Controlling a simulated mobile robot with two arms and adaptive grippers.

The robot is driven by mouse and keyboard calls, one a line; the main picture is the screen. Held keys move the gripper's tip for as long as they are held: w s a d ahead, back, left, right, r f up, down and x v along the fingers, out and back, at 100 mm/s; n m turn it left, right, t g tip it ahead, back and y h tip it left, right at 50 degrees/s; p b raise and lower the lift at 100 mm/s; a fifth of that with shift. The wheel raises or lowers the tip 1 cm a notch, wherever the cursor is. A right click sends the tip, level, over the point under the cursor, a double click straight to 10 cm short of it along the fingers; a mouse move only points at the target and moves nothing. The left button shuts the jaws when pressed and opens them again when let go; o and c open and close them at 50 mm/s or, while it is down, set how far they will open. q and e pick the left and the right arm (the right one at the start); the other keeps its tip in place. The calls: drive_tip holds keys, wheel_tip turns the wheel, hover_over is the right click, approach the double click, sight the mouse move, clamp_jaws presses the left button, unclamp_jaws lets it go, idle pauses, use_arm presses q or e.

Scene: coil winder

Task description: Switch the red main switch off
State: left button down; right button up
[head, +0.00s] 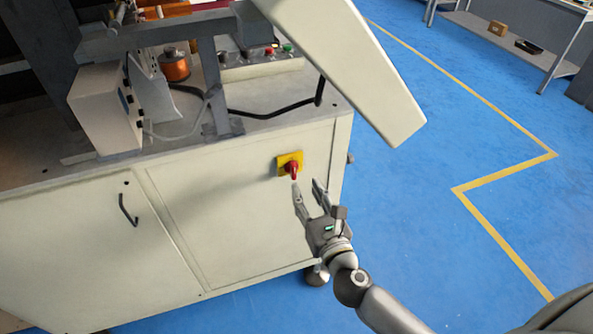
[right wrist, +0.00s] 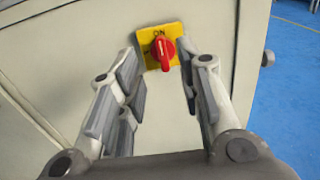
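The red main switch (head: 292,170) is a rotary knob on a yellow plate (head: 281,160) on the front panel of the cream machine cabinet (head: 235,220). In the right wrist view the red knob (right wrist: 163,51) stands upright, its grip pointing up and down, with "ON" printed above it on the yellow plate (right wrist: 150,63). My right gripper (head: 308,190) is open and empty, just below and in front of the switch. In the right wrist view its two fingers (right wrist: 160,85) stand apart on either side of the knob, not touching it. My left gripper is not in view.
A control panel with buttons (head: 262,56), a copper wire spool (head: 174,66) and a black cable (head: 275,112) are on the cabinet top. A cream slanted machine part (head: 350,65) overhangs the cabinet's right side. Blue floor (head: 410,190) is clear at right.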

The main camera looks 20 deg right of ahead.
sight(295, 168)
drive_tip(key=w, duration=0.7)
drive_tip(key=shift+w+a, duration=0.15)
drive_tip(key=shift+w, duration=0.25)
drive_tip(key=shift+c, duration=0.5)
drive_tip(key=shift+p, duration=0.3)
clamp_jaws()
